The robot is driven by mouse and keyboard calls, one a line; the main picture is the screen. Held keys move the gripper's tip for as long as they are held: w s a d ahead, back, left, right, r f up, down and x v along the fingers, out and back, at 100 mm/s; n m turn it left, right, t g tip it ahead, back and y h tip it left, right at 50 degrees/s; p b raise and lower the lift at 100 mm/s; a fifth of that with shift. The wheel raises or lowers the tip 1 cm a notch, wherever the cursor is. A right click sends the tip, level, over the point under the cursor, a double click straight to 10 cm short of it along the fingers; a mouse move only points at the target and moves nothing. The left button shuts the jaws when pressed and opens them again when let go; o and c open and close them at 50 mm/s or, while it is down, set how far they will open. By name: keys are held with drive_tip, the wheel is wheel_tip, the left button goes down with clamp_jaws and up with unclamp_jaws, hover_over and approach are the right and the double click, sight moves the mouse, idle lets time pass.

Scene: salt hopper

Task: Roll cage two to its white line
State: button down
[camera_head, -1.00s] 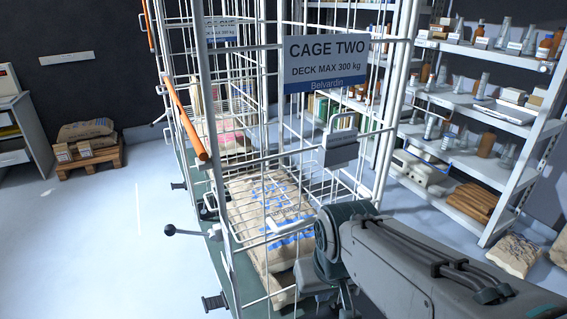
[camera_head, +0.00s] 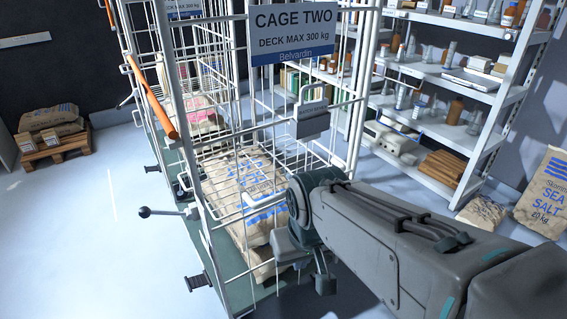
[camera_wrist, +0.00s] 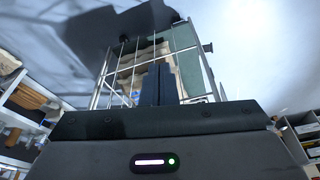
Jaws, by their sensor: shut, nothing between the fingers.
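Cage two (camera_head: 205,190) is a white wire roll cage with a sign (camera_head: 291,32) reading "CAGE TWO, DECK MAX 300 kg". It stands upright in the middle of the head view. Sacks (camera_head: 243,188) lie on its green deck. An orange handle (camera_head: 153,97) runs along its left side, and a black-knobbed lever (camera_head: 146,212) sticks out low on the left. A white line (camera_head: 112,195) shows on the floor to the left. My arm reaches to the cage's near side. In the wrist view my gripper's dark fingers (camera_wrist: 157,84) are together, in front of the cage mesh (camera_wrist: 128,62). Contact is unclear.
Cage one, with its sign (camera_head: 185,8), stands behind cage two. Shelving (camera_head: 455,75) with bottles and boxes is on the right, with sacks (camera_head: 545,190) on the floor. A pallet (camera_head: 52,150) with sacks is at far left. The left floor is open.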

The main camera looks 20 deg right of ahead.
drive_tip(key=c, duration=1.3)
unclamp_jaws()
drive_tip(key=shift+f, duration=0.1)
drive_tip(key=shift+c, duration=0.2)
drive_tip(key=shift+o, duration=0.2)
drive_tip(key=shift+w+a+f+m+g, duration=0.1)
drive_tip(key=shift+w+f+m+g, duration=0.2)
drive_tip(key=shift+m, duration=0.4)
drive_tip(key=w+d+f+m+y, duration=0.1)
drive_tip(key=w+f+m+y, duration=0.45)
drive_tip(key=m, duration=0.55)
drive_tip(key=w+d+f+m+y, duration=0.1)
drive_tip(key=w+f+m+y, duration=0.2)
drive_tip(key=w+m+y, duration=0.65)
drive_tip(key=w+d+f+m+t+h, duration=0.15)
drive_tip(key=w+d+m+t, duration=0.25)
drive_tip(key=d+m+t, duration=0.6)
drive_tip(key=w+d+f+m+t+h, duration=0.1)
drive_tip(key=w+d+f+m+t, duration=0.25)
drive_tip(key=d+m, duration=0.8)
drive_tip(key=w+a+r+m, duration=0.2)
drive_tip(key=w+a, duration=0.9)
drive_tip(key=shift+r+p, duration=0.3)
drive_tip(key=shift+p, duration=0.1)
